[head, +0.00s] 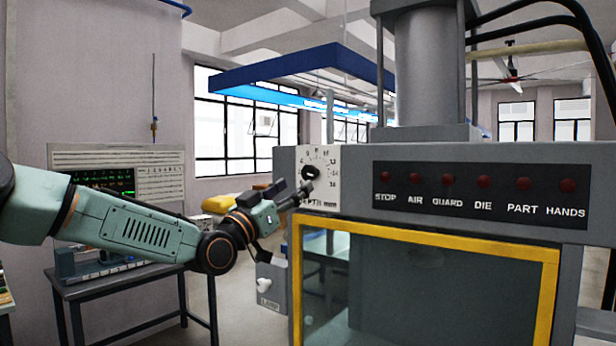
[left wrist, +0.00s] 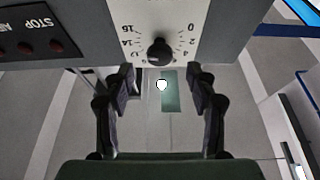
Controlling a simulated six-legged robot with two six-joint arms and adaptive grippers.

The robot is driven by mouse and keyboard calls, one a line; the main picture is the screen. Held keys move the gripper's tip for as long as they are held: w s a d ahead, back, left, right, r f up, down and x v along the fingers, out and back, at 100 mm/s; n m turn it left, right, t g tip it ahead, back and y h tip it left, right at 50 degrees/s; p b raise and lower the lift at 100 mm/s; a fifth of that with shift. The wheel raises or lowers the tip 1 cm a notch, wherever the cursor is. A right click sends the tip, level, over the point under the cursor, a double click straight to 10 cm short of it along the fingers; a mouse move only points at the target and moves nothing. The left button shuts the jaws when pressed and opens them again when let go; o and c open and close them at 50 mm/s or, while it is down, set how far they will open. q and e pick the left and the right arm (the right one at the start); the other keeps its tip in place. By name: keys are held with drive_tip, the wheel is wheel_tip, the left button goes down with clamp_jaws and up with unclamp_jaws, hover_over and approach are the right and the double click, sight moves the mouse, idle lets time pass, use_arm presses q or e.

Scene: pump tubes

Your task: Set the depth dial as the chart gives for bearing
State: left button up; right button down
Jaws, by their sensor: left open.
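The depth dial is a black round knob (head: 311,173) on a white plate (head: 330,156) with printed numbers and "DEPTH mm" lettering, partly covered by my gripper. In the left wrist view the knob (left wrist: 160,52) shows upside down, with 0, 2, 4 on the right and 12, 14, 16 on the left. Its pointer setting is too small to tell. My left gripper (head: 299,193) is just below and beside the knob; in the left wrist view its fingers (left wrist: 161,84) are apart with nothing held, short of the knob. No bearing chart is readable. My right gripper is out of view.
The grey press panel carries a dark strip (head: 480,194) of red lamps labelled STOP, AIR, GUARD, DIE, PART, HANDS. A yellow-framed guard (head: 425,232) stands below. A box marked LAMP (head: 270,287) juts out at left. A table (head: 130,286) stands behind my left arm.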

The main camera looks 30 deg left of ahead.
sight(307, 176)
use_arm(q)
drive_tip(key=p+x, duration=0.1)
drive_tip(key=x, duration=0.2)
drive_tip(key=shift+w+r, duration=0.25)
drive_tip(key=shift+w, duration=0.1)
drive_tip(key=shift+w+d+r, duration=0.15)
drive_tip(key=shift+w+r, duration=0.15)
drive_tip(key=shift+w, duration=0.7)
drive_tip(key=shift+s, duration=0.1)
